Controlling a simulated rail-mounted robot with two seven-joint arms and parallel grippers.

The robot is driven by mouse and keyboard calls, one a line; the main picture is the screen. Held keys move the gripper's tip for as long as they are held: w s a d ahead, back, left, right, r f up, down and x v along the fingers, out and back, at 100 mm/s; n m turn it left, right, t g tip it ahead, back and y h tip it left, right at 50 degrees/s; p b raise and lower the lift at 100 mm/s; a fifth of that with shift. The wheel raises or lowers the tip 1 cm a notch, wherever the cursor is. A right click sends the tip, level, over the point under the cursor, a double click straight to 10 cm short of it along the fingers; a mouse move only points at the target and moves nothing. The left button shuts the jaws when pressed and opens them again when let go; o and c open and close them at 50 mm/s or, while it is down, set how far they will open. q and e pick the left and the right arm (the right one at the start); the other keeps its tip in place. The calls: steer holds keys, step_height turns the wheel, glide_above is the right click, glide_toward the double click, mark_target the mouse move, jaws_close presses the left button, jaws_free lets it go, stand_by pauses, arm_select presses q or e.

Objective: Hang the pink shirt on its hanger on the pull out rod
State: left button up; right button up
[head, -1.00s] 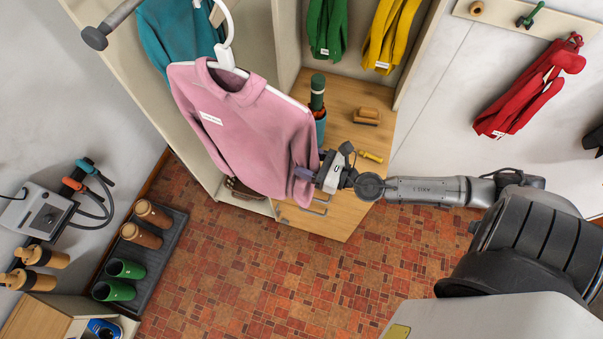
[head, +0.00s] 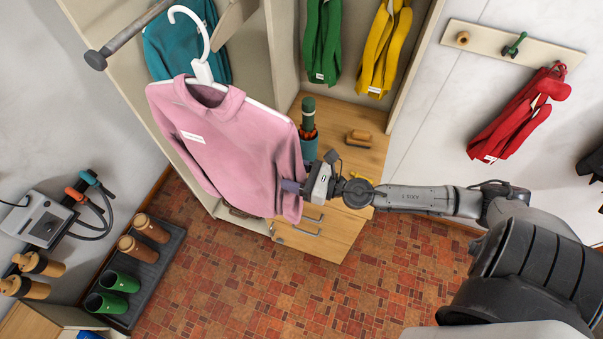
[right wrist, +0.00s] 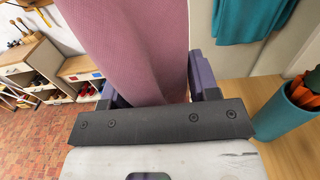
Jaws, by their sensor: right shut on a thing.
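The pink shirt (head: 225,140) hangs on a white hanger (head: 201,70) in the head view, with its hook at the top. The grey pull-out rod (head: 132,37) comes in at upper left and ends in a round knob. The hook's tip appears close beside the rod, to its right; I cannot tell their gap in depth. My right gripper (head: 292,187) is shut on the shirt's lower right side, near the sleeve. In the right wrist view, pink cloth (right wrist: 135,45) fills the space between the two fingers (right wrist: 155,88). My left gripper is out of view.
A teal garment (head: 188,45) hangs in the wardrobe behind the hanger. Green (head: 322,40) and yellow (head: 385,45) garments hang right of a divider. Tiled floor below is clear.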

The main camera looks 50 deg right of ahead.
steer(key=shift+p+x, duration=0.65)
steer(key=shift+x, duration=1.05)
steer(key=shift+p+x, duration=0.45)
steer(key=shift+x, duration=0.9)
steer(key=shift+p+x, duration=0.35)
steer(key=shift+x, duration=2.75)
step_height(320, 180, down, 3)
steer(key=shift+r+b, duration=0.1)
steer(key=shift+b, duration=1.1)
